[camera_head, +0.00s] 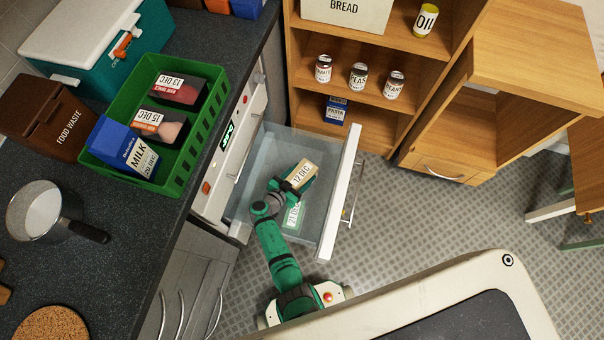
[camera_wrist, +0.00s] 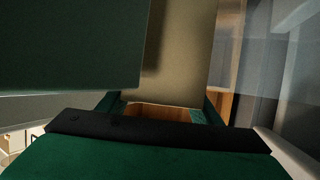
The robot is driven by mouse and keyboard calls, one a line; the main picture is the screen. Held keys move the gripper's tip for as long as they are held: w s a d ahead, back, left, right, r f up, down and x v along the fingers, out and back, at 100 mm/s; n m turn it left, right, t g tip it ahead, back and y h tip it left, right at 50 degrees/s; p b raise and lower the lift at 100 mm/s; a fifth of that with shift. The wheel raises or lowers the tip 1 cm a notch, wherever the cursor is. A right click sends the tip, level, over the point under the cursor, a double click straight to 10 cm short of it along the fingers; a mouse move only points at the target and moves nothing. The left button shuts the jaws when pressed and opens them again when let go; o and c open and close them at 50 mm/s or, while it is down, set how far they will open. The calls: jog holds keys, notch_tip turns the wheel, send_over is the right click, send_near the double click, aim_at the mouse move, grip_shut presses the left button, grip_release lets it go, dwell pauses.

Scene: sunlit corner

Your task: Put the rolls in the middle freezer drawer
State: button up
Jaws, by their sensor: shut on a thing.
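My gripper (camera_head: 280,187) is shut on a tan pack labelled 12 DEC (camera_head: 302,174), which I take for the rolls. It is held over the open freezer drawer (camera_head: 326,222); I cannot tell whether the pack touches the drawer floor. The drawer has clear walls and a white front. In the wrist view, the pack's beige face (camera_wrist: 187,48) and brown lower edge lie between the fingers (camera_wrist: 160,106). A white and green pack (camera_head: 292,216) lies in the drawer beside my gripper, partly hidden by my arm. The pack's name is not readable.
The freezer's white control panel (camera_head: 228,135) borders the counter. A green crate (camera_head: 205,152) with several packs and a pot (camera_head: 38,210) stand on the counter. A wooden shelf (camera_head: 352,90) stands close behind the drawer. The floor right of the drawer is clear.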

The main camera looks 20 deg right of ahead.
jog(key=o, duration=1.3)
jog(key=shift+c, duration=0.2)
